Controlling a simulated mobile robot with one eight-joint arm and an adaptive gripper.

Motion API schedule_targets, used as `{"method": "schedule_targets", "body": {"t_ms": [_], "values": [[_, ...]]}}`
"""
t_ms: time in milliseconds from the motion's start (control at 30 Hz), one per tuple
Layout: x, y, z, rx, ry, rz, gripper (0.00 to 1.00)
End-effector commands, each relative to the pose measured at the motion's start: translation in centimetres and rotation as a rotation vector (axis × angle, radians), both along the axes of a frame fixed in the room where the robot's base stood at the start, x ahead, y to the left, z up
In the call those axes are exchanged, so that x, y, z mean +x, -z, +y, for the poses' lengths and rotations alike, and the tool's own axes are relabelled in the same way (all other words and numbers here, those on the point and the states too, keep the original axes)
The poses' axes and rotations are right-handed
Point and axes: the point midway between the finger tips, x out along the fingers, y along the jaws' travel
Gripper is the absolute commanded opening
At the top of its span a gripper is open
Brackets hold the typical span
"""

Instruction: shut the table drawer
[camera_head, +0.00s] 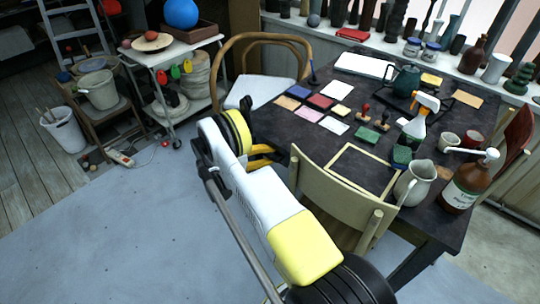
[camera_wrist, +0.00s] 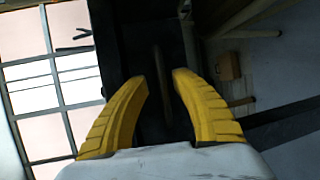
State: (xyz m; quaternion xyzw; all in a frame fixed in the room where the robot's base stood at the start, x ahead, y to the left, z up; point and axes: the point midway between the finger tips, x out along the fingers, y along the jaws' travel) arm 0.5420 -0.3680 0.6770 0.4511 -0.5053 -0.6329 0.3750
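The dark table (camera_head: 270,120) stands right of centre in the head view. My gripper (camera_head: 262,153) is at its near left edge, partly hidden behind my arm. In the wrist view my gripper (camera_wrist: 160,88) is open, its two yellow fingers apart. Between and beyond them is a dark front, which looks like the table drawer (camera_wrist: 135,45), with a thin bar-like handle (camera_wrist: 161,72) on it. The handle lies between the fingers; I cannot tell whether either touches it. The drawer is hidden in the head view, and how far out it stands is unclear.
A wooden chair (camera_head: 340,205) stands at the table's near side, close to my arm. A bentwood chair (camera_head: 250,90) is behind the table's left end. A white jug (camera_head: 415,183) and a brown bottle (camera_head: 468,182) stand on the tabletop.

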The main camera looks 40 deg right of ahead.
Motion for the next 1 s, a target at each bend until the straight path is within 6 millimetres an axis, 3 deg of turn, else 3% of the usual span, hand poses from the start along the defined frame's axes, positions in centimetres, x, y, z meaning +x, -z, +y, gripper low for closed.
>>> {"method": "schedule_targets", "body": {"t_ms": [267, 700, 1000], "values": [[0.3, -0.1, 0.9, 0.002, -0.001, -0.001, 0.31], [3.1, -1.9, 9.2, 0.001, -0.003, 0.000, 0.31], [3.8, -2.3, 11.2, 0.001, 0.000, 0.000, 0.31]]}}
